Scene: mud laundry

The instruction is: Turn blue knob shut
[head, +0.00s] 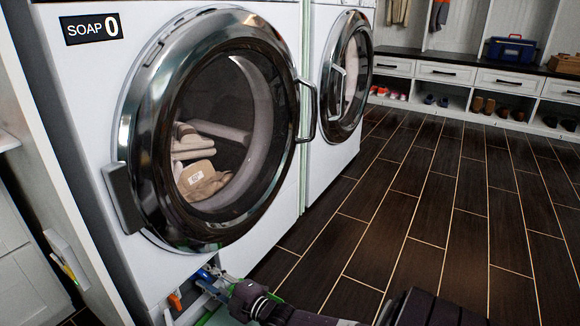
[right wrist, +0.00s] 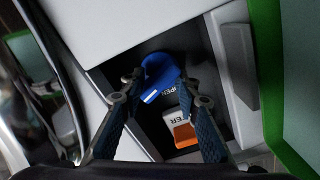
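The blue knob (right wrist: 160,72) sits in a dark recess low on the front of the near white machine. It carries a white mark, and letters reading as part of "OPEN" show beside it. In the head view the knob (head: 204,275) is small and partly hidden by my gripper. My right gripper (right wrist: 160,82) has one fingertip against each side of the knob and looks shut on it. In the head view my right gripper (head: 222,284) is at the machine's bottom edge. My left gripper is not in view.
An orange part (right wrist: 184,134) with a label sits in the same recess, close to the right finger. A grey open flap (right wrist: 238,62) and a green-edged panel (right wrist: 266,60) stand beside it. The machine's round door (head: 215,130) is above, closed. The dark tiled floor (head: 400,230) is clear.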

